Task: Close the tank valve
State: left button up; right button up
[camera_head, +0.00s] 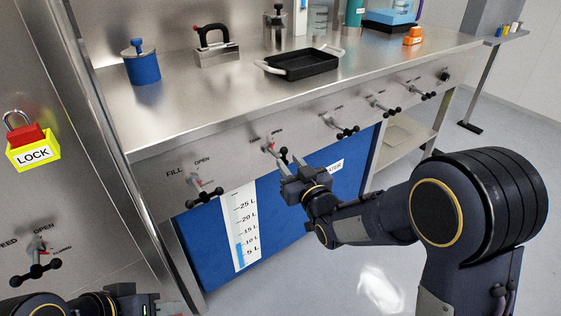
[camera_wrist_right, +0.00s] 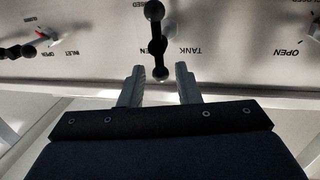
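The tank valve (camera_head: 268,148) is on the steel front panel, second from the left in the row under the worktop. In the right wrist view its black knobbed handle (camera_wrist_right: 157,42) stands upright in the picture beside the upside-down TANK label. My right gripper (camera_head: 291,165) is just in front of this valve. Its two grey fingers (camera_wrist_right: 160,80) are apart, and the handle's lowest knob lies between the fingertips with gaps on both sides. My left arm's end (camera_head: 110,302) shows at the bottom left edge; its fingers are not clear.
The fill valve (camera_head: 196,188) is to the left, and several similar valves (camera_head: 345,128) run to the right. A black tray (camera_head: 302,65) and blue pot (camera_head: 142,68) stand on the worktop.

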aim_at(285, 157)
jog(key=shift+x, duration=2.15)
grip_shut()
